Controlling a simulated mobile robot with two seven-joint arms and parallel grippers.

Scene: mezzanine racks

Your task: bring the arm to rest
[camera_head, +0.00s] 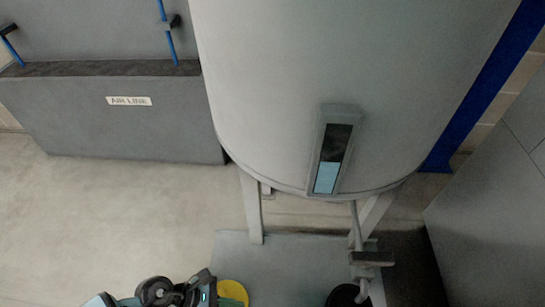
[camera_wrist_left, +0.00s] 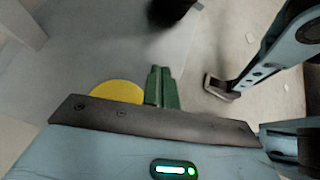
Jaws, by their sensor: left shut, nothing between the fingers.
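My left arm comes in at the bottom left edge of the head view, low in front of the tank. My left gripper (camera_wrist_left: 162,88) shows in the left wrist view as two green fingers pressed together, with nothing between them. A yellow disc (camera_wrist_left: 118,92) lies beyond the dark wrist plate, just left of the fingers in that picture. The disc also shows in the head view (camera_head: 234,290), beside the end of my arm. I cannot tell whether the fingers touch it. My right gripper is not seen in the head view.
A large grey tank (camera_head: 300,60) on legs stands ahead, with a level gauge (camera_head: 333,150) and a pipe below. A black round thing (camera_head: 345,295) sits under the pipe. A grey box marked AIR LINE (camera_head: 110,125) stands left, a grey panel (camera_head: 500,210) right. Left floor is clear.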

